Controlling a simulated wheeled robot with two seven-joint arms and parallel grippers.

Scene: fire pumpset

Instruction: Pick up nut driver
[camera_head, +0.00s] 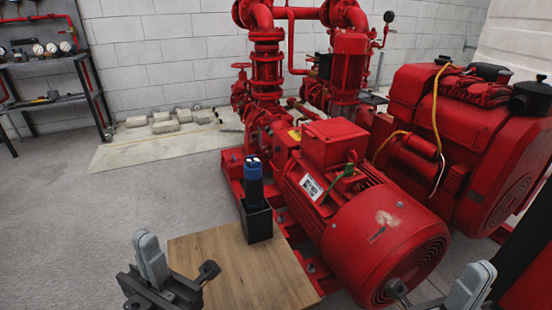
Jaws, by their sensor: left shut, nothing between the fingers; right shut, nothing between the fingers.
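A blue and black tool handle (253,181), which I take to be the nut driver, stands upright in a small black square holder (256,221). Its lower part is hidden inside the holder. The holder stands on the back right part of a wooden tabletop (225,272). My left gripper (178,278) is at the bottom left, over the front left of the tabletop, apart from the tool, shut and empty. My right gripper (436,297) is at the bottom right edge, partly cut off, in front of the red motor, shut and empty. Neither gripper touches the tool.
A large red motor (375,235) stands close to the right of the tabletop, with red pump pipes (267,75) behind. A red engine (455,130) is at the right. A dark shelf with gauges (45,75) is far left. The floor at left is clear.

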